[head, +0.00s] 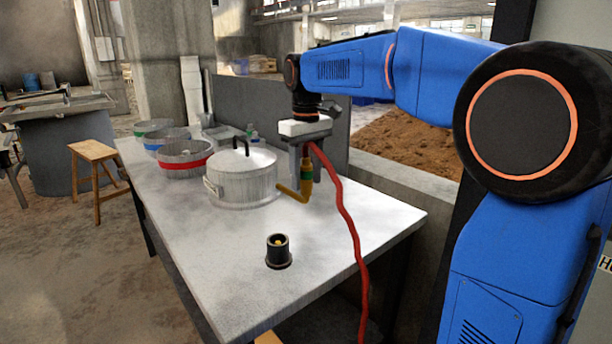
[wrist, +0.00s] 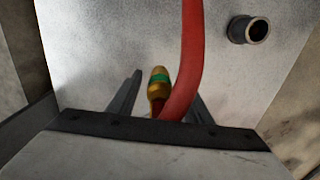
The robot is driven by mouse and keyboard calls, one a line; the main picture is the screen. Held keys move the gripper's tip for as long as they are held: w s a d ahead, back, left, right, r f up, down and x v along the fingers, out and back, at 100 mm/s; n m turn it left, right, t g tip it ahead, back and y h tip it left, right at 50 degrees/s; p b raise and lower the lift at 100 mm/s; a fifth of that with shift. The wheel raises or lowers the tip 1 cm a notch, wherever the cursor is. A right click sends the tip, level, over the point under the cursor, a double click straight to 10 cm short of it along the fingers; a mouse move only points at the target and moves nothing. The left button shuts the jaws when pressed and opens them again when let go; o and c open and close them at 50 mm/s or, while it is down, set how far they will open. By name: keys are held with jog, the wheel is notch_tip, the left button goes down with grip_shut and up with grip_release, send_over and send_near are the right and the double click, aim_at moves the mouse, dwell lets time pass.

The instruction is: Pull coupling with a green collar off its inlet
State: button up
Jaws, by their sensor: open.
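A red hose (head: 344,208) runs from the coupling down over the table's front edge. My gripper (head: 306,168) points down over the coupling, open. In the wrist view the coupling (wrist: 158,84) shows between the two spread fingers, with the red hose (wrist: 190,60) crossing in front of the right finger. Whether either finger touches the coupling cannot be told.
A black socket (head: 278,252) stands on the table (head: 215,270) near the front, with clear table around it. Round metal trays with red, blue and green bands (head: 185,160) stand behind the pot. A low grey wall (head: 280,110) runs along the table's back.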

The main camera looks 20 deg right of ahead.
aim_at(306, 158)
dwell(0.8)
grip_shut()
jog(key=shift+r, duration=2.8)
jog(key=shift+r, duration=0.2)
